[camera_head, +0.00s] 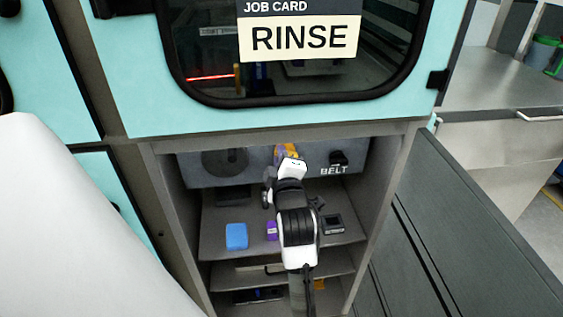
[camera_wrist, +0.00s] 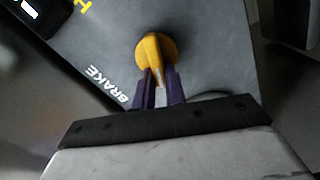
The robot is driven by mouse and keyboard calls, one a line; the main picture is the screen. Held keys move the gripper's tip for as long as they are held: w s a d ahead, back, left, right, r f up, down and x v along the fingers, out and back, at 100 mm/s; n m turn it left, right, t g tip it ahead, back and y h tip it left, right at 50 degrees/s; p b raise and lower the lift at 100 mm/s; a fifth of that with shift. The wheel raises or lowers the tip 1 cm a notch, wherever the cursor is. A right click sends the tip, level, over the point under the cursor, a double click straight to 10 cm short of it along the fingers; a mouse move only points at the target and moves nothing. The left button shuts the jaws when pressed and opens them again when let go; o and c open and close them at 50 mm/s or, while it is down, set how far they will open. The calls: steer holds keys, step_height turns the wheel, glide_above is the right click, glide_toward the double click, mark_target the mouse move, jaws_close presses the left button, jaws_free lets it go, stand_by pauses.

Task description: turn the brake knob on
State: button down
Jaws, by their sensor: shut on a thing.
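The brake knob (camera_wrist: 156,58) is yellow with a raised grip and sits on a grey panel (camera_wrist: 215,50) in the wrist view, with the word BRAKE printed beside it. My gripper (camera_wrist: 158,78) has its two dark purple fingers on either side of the knob's raised grip, shut on it. In the head view, a bit of the yellow knob (camera_head: 279,155) shows at the back of the cabinet, mostly hidden behind my wrist. The gripper's fingers are hidden there.
A black knob labelled BELT (camera_head: 338,158) is to the right on the same panel, and a dark round part (camera_head: 225,162) is to the left. A blue block (camera_head: 236,236), a purple item (camera_head: 272,230) and a black box (camera_head: 333,224) lie on the shelf below. Cabinet side walls flank my arm.

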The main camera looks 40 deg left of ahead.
steer(key=shift+f+n+b, duration=0.15)
steer(key=shift+n+b, duration=0.45)
steer(key=shift+n, duration=0.4)
steer(key=shift+f+n+b, duration=0.1)
steer(key=shift+n+b, duration=0.45)
steer(key=shift+n, duration=0.45)
steer(key=c, duration=1.4)
jaws_free()
steer(key=shift+c, duration=0.2)
steer(key=shift+s+f, duration=0.1)
